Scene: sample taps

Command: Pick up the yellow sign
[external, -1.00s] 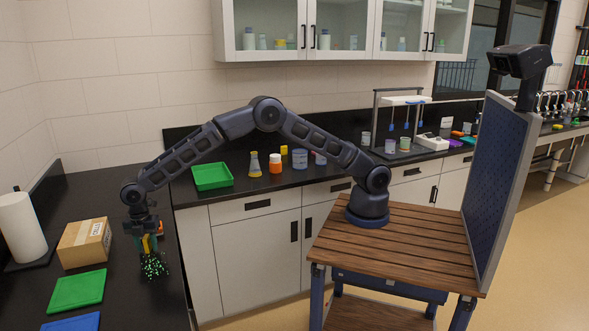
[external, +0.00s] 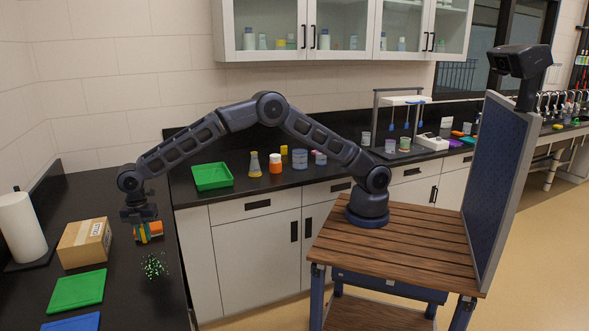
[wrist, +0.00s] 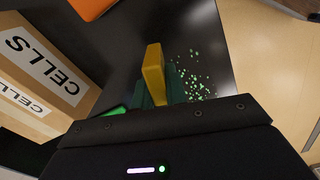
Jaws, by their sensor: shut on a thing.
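The yellow sign (wrist: 155,75) shows in the wrist view as a narrow yellow piece standing between the green fingers of my gripper (wrist: 160,92). The fingers are shut on it. In the external view my gripper (external: 142,233) hangs over the dark left counter, just right of the cardboard box, with its fingers clear of the counter top. The sign is small there and partly hidden by the fingers. Its face and lower part are hard to make out.
Green specks (external: 154,265) lie on the counter below my gripper. An orange object (wrist: 97,8) lies close by. The cardboard box (external: 86,243), paper towel roll (external: 22,228) and green mat (external: 77,290) stand to the left. A green tray (external: 212,177) is on the back counter.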

